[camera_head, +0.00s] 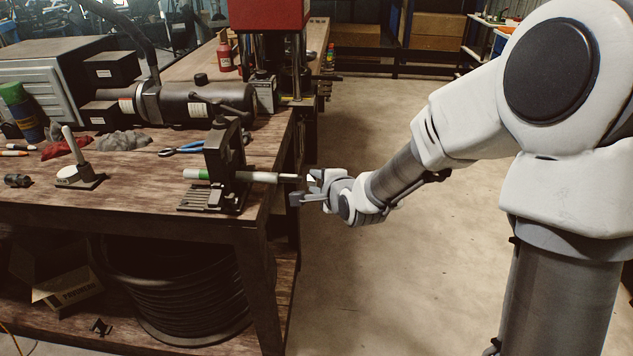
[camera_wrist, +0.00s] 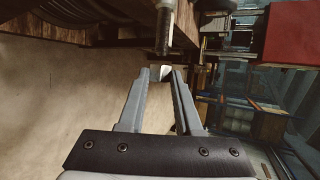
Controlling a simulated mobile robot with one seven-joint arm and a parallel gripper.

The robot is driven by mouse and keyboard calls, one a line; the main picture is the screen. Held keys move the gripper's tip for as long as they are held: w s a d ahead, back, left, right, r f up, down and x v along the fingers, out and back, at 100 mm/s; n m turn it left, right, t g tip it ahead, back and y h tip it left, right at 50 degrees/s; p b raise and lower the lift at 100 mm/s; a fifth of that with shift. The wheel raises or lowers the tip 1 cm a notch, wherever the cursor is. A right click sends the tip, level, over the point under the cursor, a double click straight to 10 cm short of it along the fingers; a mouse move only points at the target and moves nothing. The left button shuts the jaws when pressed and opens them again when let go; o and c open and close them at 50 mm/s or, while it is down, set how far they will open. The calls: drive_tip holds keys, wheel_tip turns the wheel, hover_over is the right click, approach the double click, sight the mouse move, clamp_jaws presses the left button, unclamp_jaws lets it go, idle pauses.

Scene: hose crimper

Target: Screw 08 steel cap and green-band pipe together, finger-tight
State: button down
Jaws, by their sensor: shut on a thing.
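The green-band pipe (camera_head: 258,177) lies level through a black clamp stand (camera_head: 228,160) at the bench's right end. Its white end with the green band points left, and its narrower metal end sticks out past the bench edge towards my gripper (camera_head: 305,186). In the wrist view, the pipe's end (camera_wrist: 164,42) is just beyond my gripper (camera_wrist: 163,74). My gripper is shut on a small pale piece, seemingly the steel cap (camera_wrist: 158,72), between the fingertips. The cap is close to the pipe's end; I cannot tell whether they touch. No number on the cap is readable.
Blue-handled pliers (camera_head: 183,150), a small stand with a pale rod (camera_head: 75,170), grey rags (camera_head: 123,139) and a dark fitting (camera_head: 17,180) lie on the bench (camera_head: 130,205). A red machine (camera_head: 270,15) stands behind. The floor right of the bench is clear.

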drive_tip(key=shift+a+b, duration=0.45)
drive_tip(key=shift+a, duration=0.35)
idle(0.4)
drive_tip(key=c, duration=0.5)
unclamp_jaws()
drive_tip(key=shift+r, duration=0.1)
